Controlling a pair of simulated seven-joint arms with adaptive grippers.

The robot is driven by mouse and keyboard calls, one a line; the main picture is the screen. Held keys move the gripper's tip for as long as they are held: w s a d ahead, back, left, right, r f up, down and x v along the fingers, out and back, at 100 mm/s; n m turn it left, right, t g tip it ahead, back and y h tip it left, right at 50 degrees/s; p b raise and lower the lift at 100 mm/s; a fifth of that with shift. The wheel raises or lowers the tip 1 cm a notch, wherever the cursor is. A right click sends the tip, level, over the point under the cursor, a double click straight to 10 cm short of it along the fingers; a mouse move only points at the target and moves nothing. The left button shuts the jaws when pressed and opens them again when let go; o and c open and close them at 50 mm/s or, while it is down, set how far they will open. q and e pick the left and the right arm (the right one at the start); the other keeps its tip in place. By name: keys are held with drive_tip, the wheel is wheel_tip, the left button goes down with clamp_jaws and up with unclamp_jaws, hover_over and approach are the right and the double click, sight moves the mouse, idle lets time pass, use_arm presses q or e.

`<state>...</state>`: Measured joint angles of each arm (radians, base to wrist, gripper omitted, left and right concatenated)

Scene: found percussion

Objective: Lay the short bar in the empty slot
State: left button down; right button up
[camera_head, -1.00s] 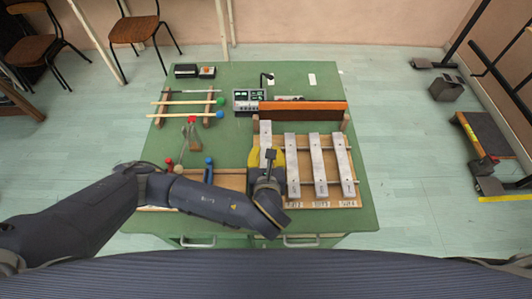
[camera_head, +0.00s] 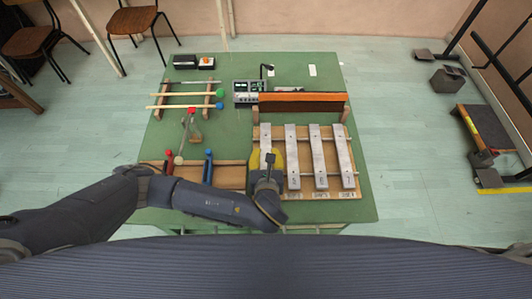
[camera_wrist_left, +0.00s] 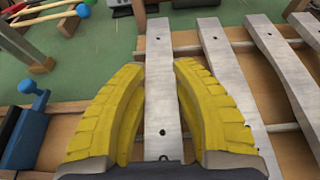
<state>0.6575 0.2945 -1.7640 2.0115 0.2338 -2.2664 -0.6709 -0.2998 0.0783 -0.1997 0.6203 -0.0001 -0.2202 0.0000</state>
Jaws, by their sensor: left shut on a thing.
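My left gripper (camera_head: 267,162) has yellow fingers shut on a pale metal bar, the short bar (camera_head: 265,135), at the left end of the bar frame. In the left wrist view the short bar (camera_wrist_left: 159,60) runs between the two fingers (camera_wrist_left: 160,70), with a hole near each end. It lies over the leftmost place of the wooden frame (camera_head: 304,194), roughly parallel to the other bars (camera_head: 318,155). My right gripper is not in view.
A long orange-brown wooden piece (camera_head: 302,97) lies behind the frame. Blue-topped (camera_head: 208,170) and red-topped (camera_head: 169,160) upright things stand left of my gripper. Mallets (camera_head: 185,94) lie on a rack at back left, beside an electronic device (camera_head: 247,92). The right edge of the green table is clear.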

use_arm(q)
drive_tip(key=shift+f, duration=0.4)
idle(0.6)
drive_tip(key=c, duration=1)
unclamp_jaws()
drive_tip(key=shift+v, duration=3.75)
